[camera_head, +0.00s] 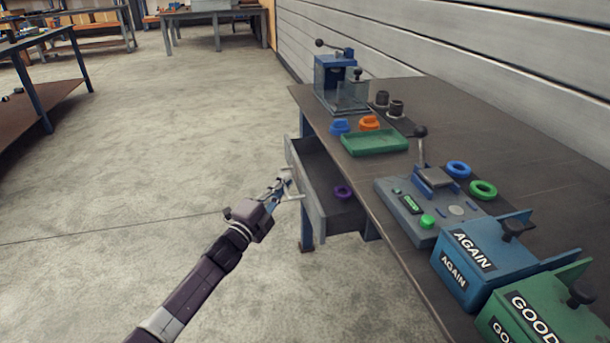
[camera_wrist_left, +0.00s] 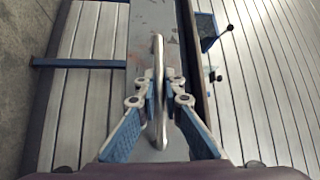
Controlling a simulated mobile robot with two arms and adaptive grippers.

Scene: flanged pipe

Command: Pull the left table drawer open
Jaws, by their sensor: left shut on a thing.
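The left table drawer (camera_head: 306,190) is pulled out from under the workbench, and its inside shows. A purple ring (camera_head: 342,192) lies in it. My left gripper (camera_head: 283,187) is at the drawer's front face, shut on the drawer handle (camera_head: 297,197). In the left wrist view, the handle (camera_wrist_left: 158,60) is a pale metal bar running between the fingers of the gripper (camera_wrist_left: 158,96), with the grey drawer front (camera_wrist_left: 146,22) behind it. My right gripper is not in view.
The workbench top (camera_head: 460,118) carries a blue press (camera_head: 334,82), a green tray (camera_head: 374,142), a grey fixture with a lever (camera_head: 410,205), a blue AGAIN box (camera_head: 480,258) and a green GOOD box (camera_head: 545,312). The concrete floor (camera_head: 150,150) left of the drawer is clear.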

